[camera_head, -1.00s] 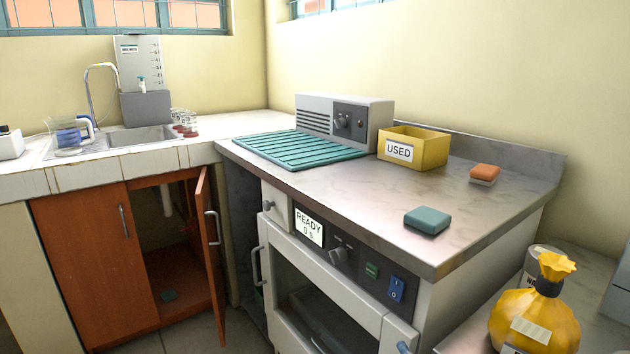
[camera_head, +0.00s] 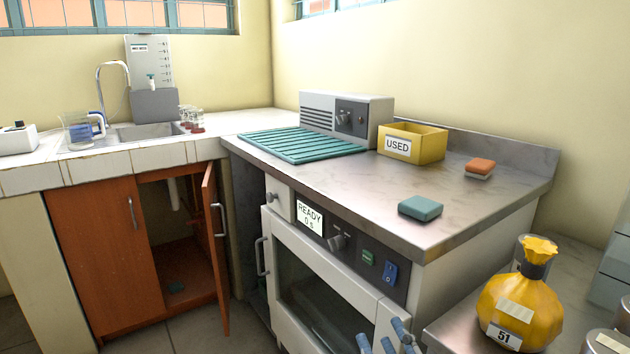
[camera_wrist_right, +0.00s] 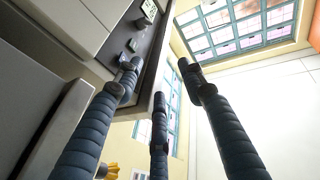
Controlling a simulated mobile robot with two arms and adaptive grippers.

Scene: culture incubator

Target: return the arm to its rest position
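My right gripper (camera_head: 393,341) shows only as blue-grey fingertips at the bottom edge of the head view, in front of the incubator's lower right front. In the right wrist view, its three ribbed fingers (camera_wrist_right: 160,88) are spread apart with nothing between them. The rest of my right arm is out of view. My left gripper is in neither current view.
The incubator (camera_head: 330,285) with its READY display stands close by; its door looks closed. A yellow bag (camera_head: 518,305) stands right. A cupboard door (camera_head: 214,240) is open.

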